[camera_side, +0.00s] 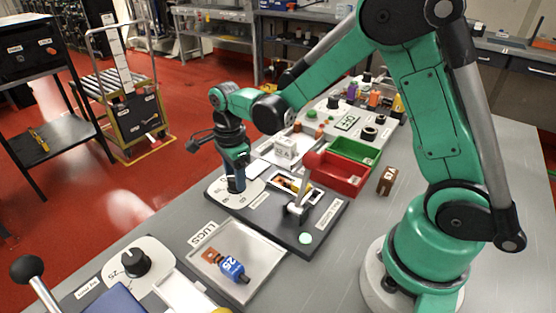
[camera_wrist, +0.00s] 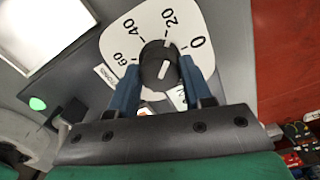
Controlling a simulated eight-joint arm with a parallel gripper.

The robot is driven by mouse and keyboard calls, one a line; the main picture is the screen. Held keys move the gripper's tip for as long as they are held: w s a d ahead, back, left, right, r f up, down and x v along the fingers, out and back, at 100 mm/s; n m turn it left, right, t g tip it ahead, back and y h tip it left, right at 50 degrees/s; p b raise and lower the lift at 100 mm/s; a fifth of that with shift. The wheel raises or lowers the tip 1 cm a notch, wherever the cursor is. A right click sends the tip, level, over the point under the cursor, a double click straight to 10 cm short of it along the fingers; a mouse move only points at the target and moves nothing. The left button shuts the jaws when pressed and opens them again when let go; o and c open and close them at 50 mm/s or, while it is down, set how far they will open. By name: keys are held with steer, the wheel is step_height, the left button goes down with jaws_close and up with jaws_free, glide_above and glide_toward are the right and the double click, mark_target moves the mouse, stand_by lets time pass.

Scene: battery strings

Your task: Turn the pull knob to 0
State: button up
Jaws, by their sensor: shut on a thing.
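A round black knob (camera_wrist: 158,70) with a white line on its top sits on a white dial plate (camera_wrist: 145,35) marked 0, 20, 40 and 60. In the wrist view my gripper (camera_wrist: 163,66) has its blue fingers on both sides of the knob, shut on it. The knob's white line runs roughly up and down the picture; which end points is unclear. The 0 mark is up and right of the knob, and the 20 is above it. In the side view my gripper (camera_side: 236,184) points down onto the dial plate (camera_side: 217,193), and its fingers hide the knob.
A lever (camera_side: 299,206) and a green button (camera_side: 306,238) are on the dark panel beside the dial. Red (camera_side: 340,174) and green (camera_side: 355,150) bins stand behind. A LUGS tray (camera_side: 262,262) holds a blue part (camera_side: 232,268). Another black knob (camera_side: 135,262) stands front left.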

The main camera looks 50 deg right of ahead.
steer(key=shift+m, duration=0.7)
steer(key=m, duration=0.2)
steer(key=shift+m, duration=0.4)
steer(key=m, duration=0.2)
steer(key=shift+s+m, duration=0.1)
steer(key=shift+m, duration=0.3)
steer(key=shift+m, duration=0.8)
steer(key=o, duration=1)
steer(key=shift+o, duration=0.2)
steer(key=shift+r, duration=0.1)
